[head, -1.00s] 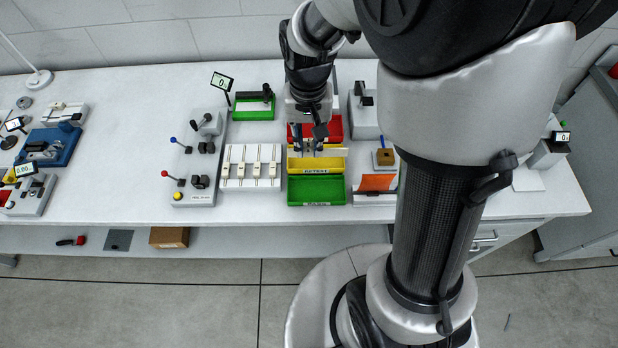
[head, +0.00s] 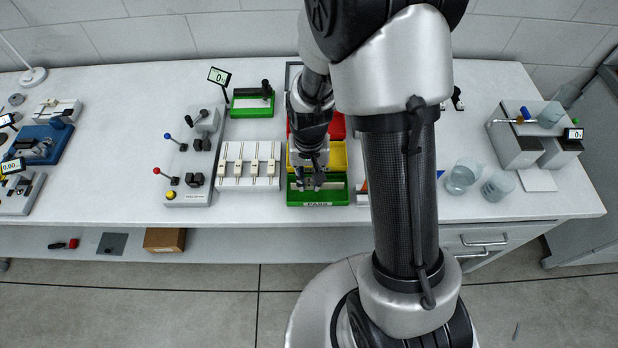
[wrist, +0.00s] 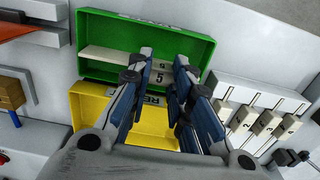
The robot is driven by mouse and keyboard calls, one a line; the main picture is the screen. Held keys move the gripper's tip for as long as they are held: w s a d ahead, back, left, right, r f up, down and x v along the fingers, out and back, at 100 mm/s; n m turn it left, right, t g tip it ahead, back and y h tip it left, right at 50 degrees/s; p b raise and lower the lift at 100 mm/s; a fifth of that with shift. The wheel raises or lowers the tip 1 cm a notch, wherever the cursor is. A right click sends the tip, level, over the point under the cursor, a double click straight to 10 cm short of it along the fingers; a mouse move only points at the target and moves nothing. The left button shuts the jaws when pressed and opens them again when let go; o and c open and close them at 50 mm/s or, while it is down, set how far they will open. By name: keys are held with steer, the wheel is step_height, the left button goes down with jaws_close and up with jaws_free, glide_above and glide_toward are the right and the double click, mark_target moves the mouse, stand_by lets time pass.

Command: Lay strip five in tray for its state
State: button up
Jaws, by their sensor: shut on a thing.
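Strip five (wrist: 112,62) is a pale flat bar with a "5" on its label end. My gripper (wrist: 164,66) is shut on that label end. In the head view my gripper (head: 311,184) is over the green tray (head: 318,204), which is marked PASS, and the strip (head: 334,185) sticks out to the right. The strip lies level within the outline of the green tray (wrist: 204,48); I cannot tell if it touches the floor. The yellow tray (wrist: 88,115), marked as retest, adjoins the green one. A red tray (head: 338,126) is behind it, partly hidden by my arm.
A rack (head: 248,184) with several numbered strips stands left of the trays. A lever box (head: 187,190) is further left. An orange piece (wrist: 25,24) on a stand is beside the trays. Beakers (head: 461,177) stand at the right.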

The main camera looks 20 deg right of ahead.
steer(key=shift+r, duration=0.1)
steer(key=shift+f+b, duration=0.4)
steer(key=shift+f, duration=0.25)
steer(key=o, duration=0.8)
steer(key=shift+r, duration=0.1)
step_height(320, 180, up, 13)
steer(key=p, duration=0.5)
step_height(320, 180, up, 12)
steer(key=r+n+t, duration=0.1)
steer(key=n+t, duration=0.1)
glide_above(309, 180)
steer(key=s, duration=0.7)
steer(key=s+r+n+t, duration=0.1)
steer(key=s+r+t, duration=0.1)
steer(key=s+r, duration=0.3)
steer(key=s, duration=0.4)
steer(key=shift+s+a+r+n+t, duration=0.2)
steer(key=shift+s+n+t, duration=0.1)
